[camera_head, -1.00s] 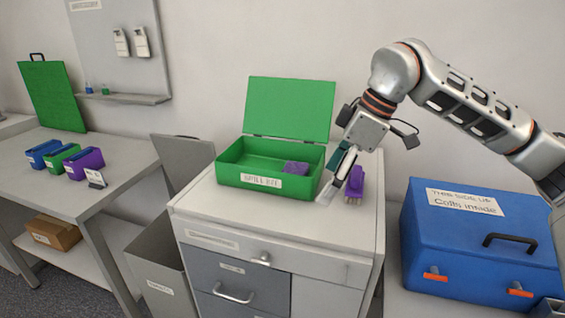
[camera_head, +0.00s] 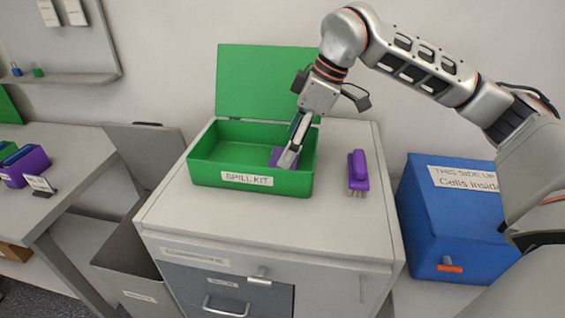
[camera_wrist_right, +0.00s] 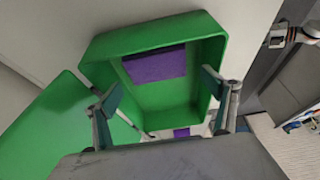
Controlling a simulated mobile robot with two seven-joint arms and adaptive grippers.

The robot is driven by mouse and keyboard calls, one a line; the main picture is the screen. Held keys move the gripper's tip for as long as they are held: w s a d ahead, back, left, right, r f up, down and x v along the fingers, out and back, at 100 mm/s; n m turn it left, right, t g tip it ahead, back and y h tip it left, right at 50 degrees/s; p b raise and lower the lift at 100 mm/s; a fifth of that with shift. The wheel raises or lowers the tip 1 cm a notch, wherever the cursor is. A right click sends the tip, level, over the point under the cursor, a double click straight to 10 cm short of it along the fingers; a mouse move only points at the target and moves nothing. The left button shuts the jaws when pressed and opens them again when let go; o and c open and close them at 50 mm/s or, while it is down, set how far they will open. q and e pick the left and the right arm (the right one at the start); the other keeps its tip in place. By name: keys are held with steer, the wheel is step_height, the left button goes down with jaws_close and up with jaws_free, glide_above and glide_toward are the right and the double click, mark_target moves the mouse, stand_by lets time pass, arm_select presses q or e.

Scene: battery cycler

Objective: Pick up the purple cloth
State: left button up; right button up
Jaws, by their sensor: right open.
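The purple cloth (camera_head: 275,156) lies flat inside the open green spill kit box (camera_head: 207,173), partly hidden by my gripper in the head view. In the right wrist view the cloth (camera_wrist_right: 155,64) shows as a purple rectangle on the floor of the green box (camera_wrist_right: 112,45). My right gripper (camera_head: 289,158) is over the box's right part, close to the cloth. Its fingers (camera_wrist_right: 158,97) are spread apart with nothing between them. I cannot tell the exact height above the cloth. My left gripper is not in view.
A purple brush (camera_head: 358,172) stands right of the box on the cabinet top (camera_head: 240,220). The box's green lid (camera_head: 262,85) stands raised behind. A blue case (camera_head: 440,215) is at right, and a grey bin (camera_head: 130,262) is at left. The cabinet's front area is clear.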

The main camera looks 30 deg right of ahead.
steer(key=x, duration=0.4)
steer(key=shift+d+f, duration=0.2)
steer(key=shift+d, duration=0.05)
steer(key=shift+c, duration=0.4)
steer(key=c, duration=0.7)
steer(key=shift+c, duration=0.2)
steer(key=shift+r, duration=0.15)
step_height(320, 180, up, 20)
steer(key=shift+p, duration=0.35)
